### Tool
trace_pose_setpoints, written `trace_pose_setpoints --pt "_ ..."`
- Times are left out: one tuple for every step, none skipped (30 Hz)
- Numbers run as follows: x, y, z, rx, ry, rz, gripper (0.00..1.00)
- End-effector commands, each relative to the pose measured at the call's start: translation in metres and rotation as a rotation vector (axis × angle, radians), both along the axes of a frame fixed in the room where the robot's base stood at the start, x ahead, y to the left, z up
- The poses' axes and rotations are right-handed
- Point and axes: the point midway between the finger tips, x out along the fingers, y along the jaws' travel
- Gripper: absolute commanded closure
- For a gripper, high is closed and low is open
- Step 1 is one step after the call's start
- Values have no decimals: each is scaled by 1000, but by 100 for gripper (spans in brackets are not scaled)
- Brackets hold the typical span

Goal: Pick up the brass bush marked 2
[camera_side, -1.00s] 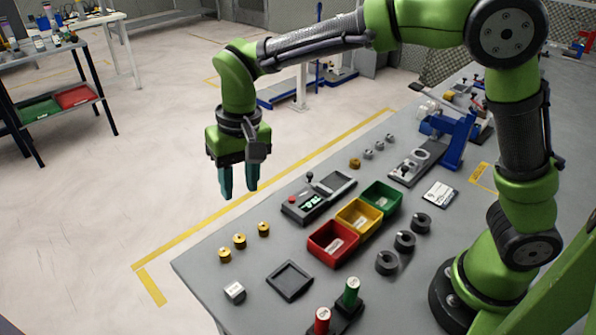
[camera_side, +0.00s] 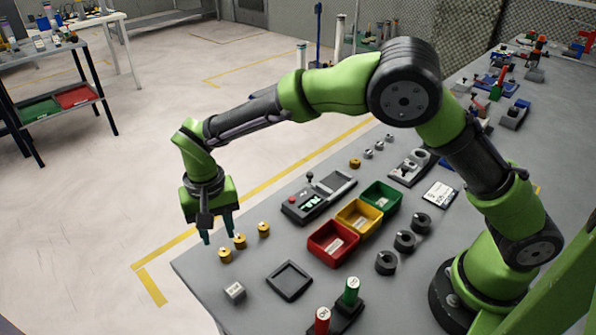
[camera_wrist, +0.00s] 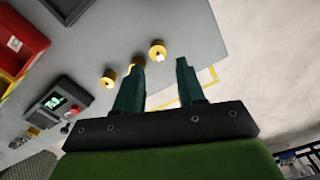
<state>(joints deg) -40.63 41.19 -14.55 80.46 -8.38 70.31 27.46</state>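Three brass bushes stand in a row near the table's left edge in the side view: a near one (camera_side: 225,255), a middle one (camera_side: 239,241) and a far one (camera_side: 264,229). Their numbers are too small to read. My gripper (camera_side: 218,237) is open and empty, pointing down above the table edge beside the near and middle bushes. In the wrist view my gripper (camera_wrist: 160,64) has its fingers apart. The near bush (camera_wrist: 157,48) shows beyond the gap, the middle bush (camera_wrist: 137,63) is partly hidden by the left finger, and the far bush (camera_wrist: 108,79) is left of it.
A small white-topped block (camera_side: 234,291) and a dark square tray (camera_side: 289,280) lie in front of the bushes. A control box (camera_side: 305,205) and red (camera_side: 333,243), yellow (camera_side: 359,217) and green (camera_side: 381,196) bins stand to the right. Another brass piece (camera_side: 355,163) is farther back.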

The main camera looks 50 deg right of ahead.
Motion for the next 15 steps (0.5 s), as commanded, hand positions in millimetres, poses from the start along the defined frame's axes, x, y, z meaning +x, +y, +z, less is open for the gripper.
trace_pose_setpoints --pt "0 0 -4 0 1 0 61" --pt "0 0 -5 0 0 0 61" --pt "0 0 -7 0 0 0 61" --pt "0 0 -9 0 0 0 61" --pt "0 -1 -11 0 0 0 61" --pt "0 -1 -16 -1 0 1 61" --pt "-1 -2 -20 -1 2 0 61" --pt "-1 -2 -25 -1 3 0 61" --pt "-2 -3 -32 -2 3 0 61" --pt "-2 -4 -37 -2 2 1 61" --pt "-2 -4 -41 -1 2 1 61" --pt "-1 -3 -47 -1 2 1 61" --pt "-1 -3 -50 -1 1 1 61" --pt "-1 -3 -53 -1 0 1 61" --pt "-1 -3 -56 0 0 1 61"
